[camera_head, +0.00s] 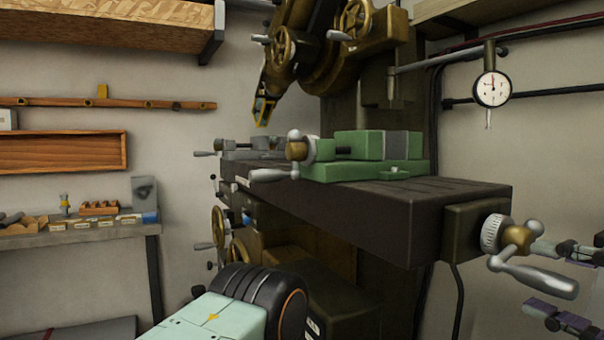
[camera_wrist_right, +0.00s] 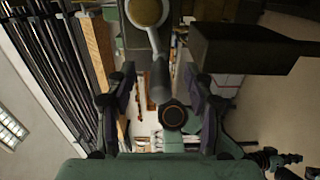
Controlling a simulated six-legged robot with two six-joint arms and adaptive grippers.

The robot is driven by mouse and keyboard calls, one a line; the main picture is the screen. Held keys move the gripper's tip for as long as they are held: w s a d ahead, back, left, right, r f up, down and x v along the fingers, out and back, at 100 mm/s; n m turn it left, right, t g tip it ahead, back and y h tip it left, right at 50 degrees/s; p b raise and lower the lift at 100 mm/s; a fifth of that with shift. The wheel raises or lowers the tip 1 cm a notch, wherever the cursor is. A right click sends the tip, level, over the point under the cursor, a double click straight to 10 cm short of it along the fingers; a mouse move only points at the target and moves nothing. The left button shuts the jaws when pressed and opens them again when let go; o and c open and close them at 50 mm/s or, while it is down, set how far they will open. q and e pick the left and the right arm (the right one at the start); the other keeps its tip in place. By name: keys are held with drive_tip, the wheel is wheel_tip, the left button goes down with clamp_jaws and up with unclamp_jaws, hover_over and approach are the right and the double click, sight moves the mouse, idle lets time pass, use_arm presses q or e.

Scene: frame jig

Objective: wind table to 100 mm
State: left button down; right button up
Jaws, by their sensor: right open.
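The dark machine table (camera_head: 380,205) runs across the middle of the head view. At its right end is a crank with a graduated dial and brass hub (camera_head: 517,238) and a grey handle (camera_head: 540,280) pointing to the lower right. My right gripper (camera_head: 536,277) comes in from the right edge, its fingers open above and below the handle. My left gripper is not in view.
A green vise (camera_head: 370,160) and a second, grey vise (camera_head: 255,148) sit on the table. A dial gauge (camera_head: 493,90) hangs above its right end. The brass-coloured machine head (camera_head: 325,50) overhangs the table. A bench (camera_head: 80,235) with small parts stands at left.

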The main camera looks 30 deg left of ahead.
drive_tip(key=p+v, duration=0.5)
drive_tip(key=v, duration=0.2)
drive_tip(key=shift+s+d, duration=0.15)
drive_tip(key=shift+d, duration=0.1)
idle(0.6)
idle(0.5)
